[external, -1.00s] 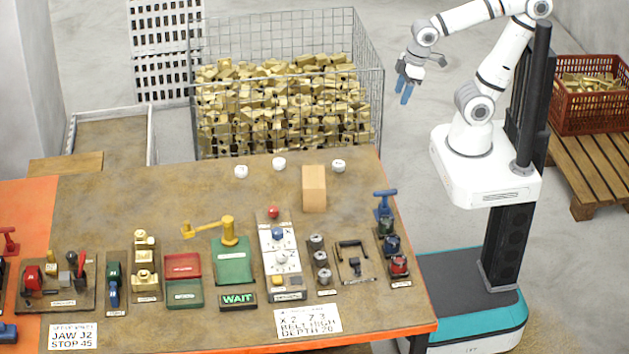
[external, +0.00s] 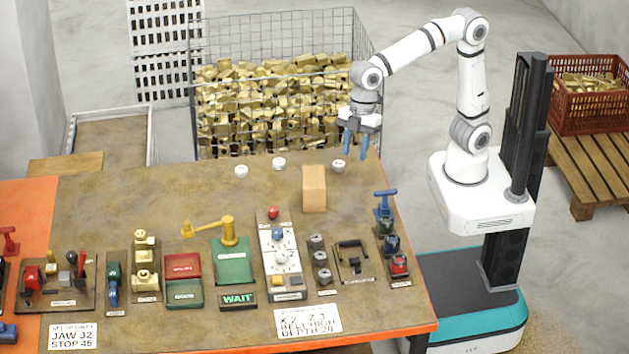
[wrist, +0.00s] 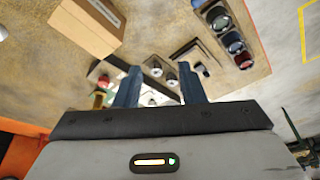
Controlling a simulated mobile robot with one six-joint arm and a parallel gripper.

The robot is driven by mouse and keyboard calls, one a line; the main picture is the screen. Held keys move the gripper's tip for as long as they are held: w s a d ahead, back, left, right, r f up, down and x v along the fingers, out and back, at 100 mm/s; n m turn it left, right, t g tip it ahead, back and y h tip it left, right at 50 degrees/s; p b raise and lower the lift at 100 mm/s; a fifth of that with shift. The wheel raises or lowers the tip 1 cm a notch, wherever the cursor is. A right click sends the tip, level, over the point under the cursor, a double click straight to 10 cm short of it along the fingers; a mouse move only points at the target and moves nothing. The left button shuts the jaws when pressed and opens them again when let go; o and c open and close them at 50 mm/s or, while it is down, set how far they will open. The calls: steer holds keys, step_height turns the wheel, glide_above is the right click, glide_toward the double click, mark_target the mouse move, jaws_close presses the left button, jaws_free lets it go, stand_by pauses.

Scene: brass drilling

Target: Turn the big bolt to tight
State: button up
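My gripper (external: 356,152) hangs over the back right of the table, fingers pointing down. In the wrist view my gripper (wrist: 160,80) has its two blue fingers apart with nothing between them. Several grey, bolt-like round heads (external: 320,258) stand in a row on a narrow board at the table's right side, away from and in front of my gripper. They show in the wrist view as grey round heads (wrist: 157,68). I cannot tell which one is the big bolt, nor how tight any is.
A cardboard-coloured block (external: 314,189) stands close to my gripper. A black bent tool (external: 353,257) lies on a board right of the round heads. A blue-handled fixture (external: 385,203) stands at the right edge. A wire cage of brass parts (external: 285,105) is behind the table.

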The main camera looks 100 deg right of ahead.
steer(key=w+a+f+n+g+b, duration=0.1)
steer(key=w+a+f+n+b, duration=0.15)
steer(key=a, duration=0.25)
steer(key=w+a+f+n+b, duration=0.1)
steer(key=a+f, duration=0.3)
steer(key=a, duration=0.2)
steer(key=n+g+y+b, duration=0.1)
steer(key=n+y+b, duration=0.1)
steer(key=n+b, duration=0.15)
glide_above(357, 262)
steer(key=d, duration=0.1)
steer(key=shift+n, duration=0.3)
steer(key=f, duration=0.4)
steer(key=shift+w+f, duration=0.25)
steer(key=shift+f, duration=0.05)
steer(key=shift+a+f, duration=0.2)
steer(key=x, duration=0.7)
steer(key=shift+f, duration=0.15)
steer(key=shift+c, duration=0.5)
jaws_close()
